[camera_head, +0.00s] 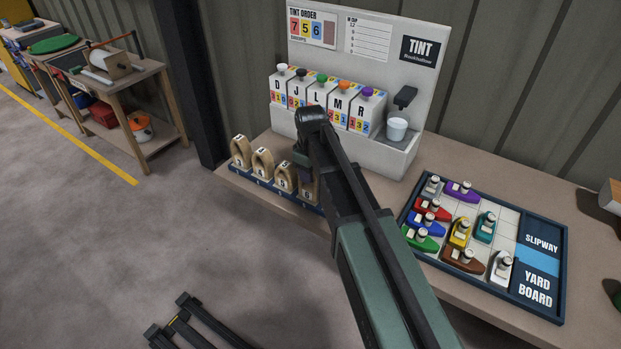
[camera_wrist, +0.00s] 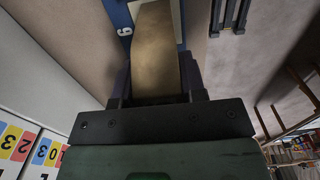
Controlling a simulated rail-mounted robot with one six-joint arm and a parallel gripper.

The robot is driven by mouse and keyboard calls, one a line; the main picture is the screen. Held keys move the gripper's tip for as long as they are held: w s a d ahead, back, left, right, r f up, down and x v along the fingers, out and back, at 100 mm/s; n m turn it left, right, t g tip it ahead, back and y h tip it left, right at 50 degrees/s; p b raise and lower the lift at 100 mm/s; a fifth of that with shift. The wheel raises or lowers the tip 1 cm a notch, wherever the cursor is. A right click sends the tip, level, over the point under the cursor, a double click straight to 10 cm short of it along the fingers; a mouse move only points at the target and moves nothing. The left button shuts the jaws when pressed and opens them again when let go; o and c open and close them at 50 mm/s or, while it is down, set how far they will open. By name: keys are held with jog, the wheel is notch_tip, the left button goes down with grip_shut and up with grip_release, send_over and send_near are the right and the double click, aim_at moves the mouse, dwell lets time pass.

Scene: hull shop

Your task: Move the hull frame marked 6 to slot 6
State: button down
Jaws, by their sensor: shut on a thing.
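My gripper (camera_wrist: 155,76) is shut on a tan wooden hull frame (camera_wrist: 154,48), its fingers on both sides of it. In the head view this frame (camera_head: 308,187) stands at or just over the right part of the blue slot rack (camera_head: 262,188), partly behind my arm. I cannot tell whether it touches the rack, and its mark is hidden. The wrist view shows a white numeral (camera_wrist: 124,31), a 6 or a 9, on a blue strip beside the frame. Other arched hull frames (camera_head: 262,163) stand in the rack to the left.
The tint dispenser (camera_head: 401,105) with several lettered canisters stands close behind the rack. A white cup (camera_head: 397,129) sits in it. The yard board (camera_head: 541,283) with toy boats lies to the right. Bench space (camera_head: 462,170) behind the board is clear.

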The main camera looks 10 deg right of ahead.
jog(key=shift+f, duration=0.1)
jog(key=c, duration=0.7)
grip_release()
notch_tip(320, 180, up, 13)
jog(key=p, duration=1.2)
jog(key=shift+f, duration=0.15)
jog(key=s+m, duration=0.8)
jog(key=s, duration=1.1)
jog(key=shift+f+m, duration=0.15)
jog(key=shift+m, duration=0.15)
